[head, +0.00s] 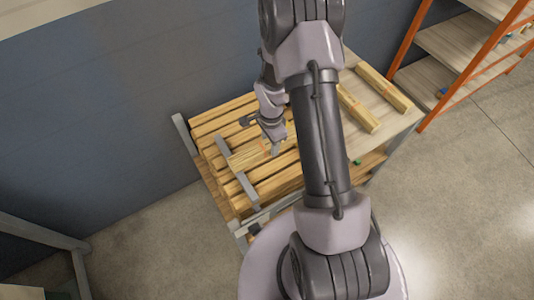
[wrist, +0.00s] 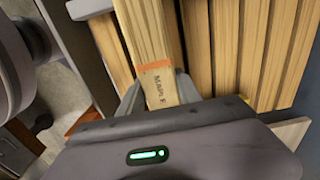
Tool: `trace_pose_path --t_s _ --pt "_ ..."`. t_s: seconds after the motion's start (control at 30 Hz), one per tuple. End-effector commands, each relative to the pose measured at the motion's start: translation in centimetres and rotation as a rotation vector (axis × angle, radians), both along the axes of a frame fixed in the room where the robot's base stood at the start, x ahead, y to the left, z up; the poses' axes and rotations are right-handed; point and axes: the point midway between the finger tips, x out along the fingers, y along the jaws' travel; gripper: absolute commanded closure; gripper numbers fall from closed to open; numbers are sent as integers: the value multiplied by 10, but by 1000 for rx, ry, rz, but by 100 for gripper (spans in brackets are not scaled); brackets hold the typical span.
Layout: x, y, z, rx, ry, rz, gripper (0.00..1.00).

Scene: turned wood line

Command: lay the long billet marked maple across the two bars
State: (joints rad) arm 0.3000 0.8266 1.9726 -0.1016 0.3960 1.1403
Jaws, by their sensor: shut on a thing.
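My gripper (head: 272,145) is shut on a long pale wooden billet (head: 246,158), near one end. In the wrist view the billet (wrist: 146,35) has an orange band and the word maple near the end between my fingers (wrist: 160,92). The billet is above a rack of several similar billets (head: 218,114). A grey bar (head: 238,174) crosses over the rack, and the billet's far part is over it; I cannot tell whether they touch. A grey bar end also shows in the wrist view (wrist: 90,8). The second bar is not clearly visible, probably behind my arm.
Two more billets (head: 358,108) (head: 384,86) lie on the pale tabletop (head: 399,117) to the right. A small green object (head: 357,162) is near its front edge. An orange-framed shelf (head: 453,70) stands at the right. A blue-grey wall (head: 90,105) is behind the rack.

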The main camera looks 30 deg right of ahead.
Motion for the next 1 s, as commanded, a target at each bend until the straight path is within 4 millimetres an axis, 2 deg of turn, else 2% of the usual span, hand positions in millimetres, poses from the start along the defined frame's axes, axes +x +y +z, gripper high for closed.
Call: trace_pose_path --t_s 0.17,0.5,0.53,0.63,0.9,1.0 --pt "0 0 -34 0 1 2 100" --pt "0 0 -37 0 -1 2 100" --pt "0 0 -37 0 0 2 57" --pt "0 0 -36 0 0 2 38" --pt "0 0 -35 0 0 2 37" --pt "0 0 -27 0 -1 2 37"
